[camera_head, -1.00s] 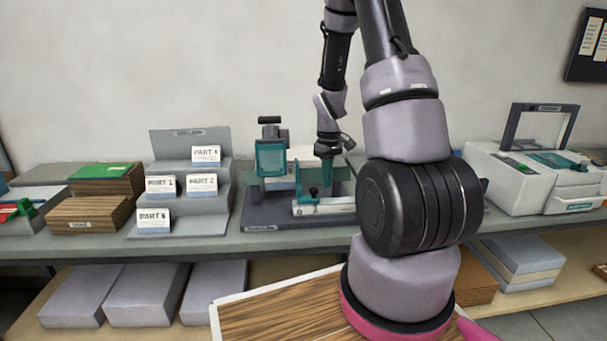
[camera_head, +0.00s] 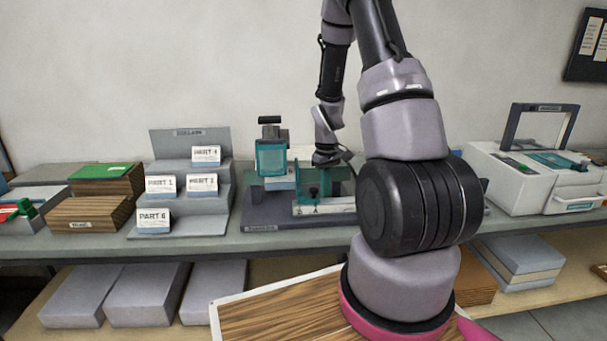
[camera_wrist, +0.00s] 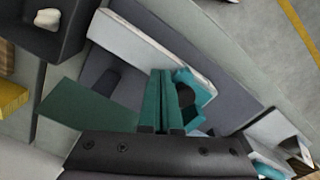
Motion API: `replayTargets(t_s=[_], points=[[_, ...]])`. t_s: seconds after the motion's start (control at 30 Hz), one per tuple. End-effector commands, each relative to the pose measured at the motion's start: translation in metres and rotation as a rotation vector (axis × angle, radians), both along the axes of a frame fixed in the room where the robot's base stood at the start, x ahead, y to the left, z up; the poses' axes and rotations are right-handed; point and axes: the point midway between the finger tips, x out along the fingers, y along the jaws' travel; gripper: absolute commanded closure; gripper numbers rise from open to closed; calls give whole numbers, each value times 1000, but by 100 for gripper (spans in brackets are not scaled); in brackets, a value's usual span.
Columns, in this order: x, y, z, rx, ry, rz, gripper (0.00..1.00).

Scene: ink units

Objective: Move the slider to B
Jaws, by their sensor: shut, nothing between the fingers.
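The device (camera_head: 285,208) stands on the bench on a dark base, with a pale rail (camera_head: 335,208) along its front. A small dark knob (camera_head: 314,191) stands at the rail; I take it for the slider's knob. In the wrist view the pale rail (camera_wrist: 145,42) runs diagonally, and a teal slider (camera_wrist: 203,92) with a dark knob (camera_wrist: 186,96) sits close to the right of my fingers. My gripper (camera_wrist: 162,73) is shut and empty, its teal fingers pointing down at the device. I cannot tell whether they touch the slider. No B mark is readable.
A teal block on a post (camera_head: 271,158) rises at the device's left. A grey stepped stand (camera_head: 190,135) with labelled part cards is further left. A white machine (camera_head: 535,178) stands at the right. My arm hides the device's right end.

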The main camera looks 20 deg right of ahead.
Motion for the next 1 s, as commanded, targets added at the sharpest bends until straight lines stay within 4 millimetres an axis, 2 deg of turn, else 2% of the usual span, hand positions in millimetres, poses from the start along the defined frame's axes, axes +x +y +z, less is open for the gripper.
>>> replayTargets(t_s=[1.0], points=[[12,40,0,0,0,2,100]])
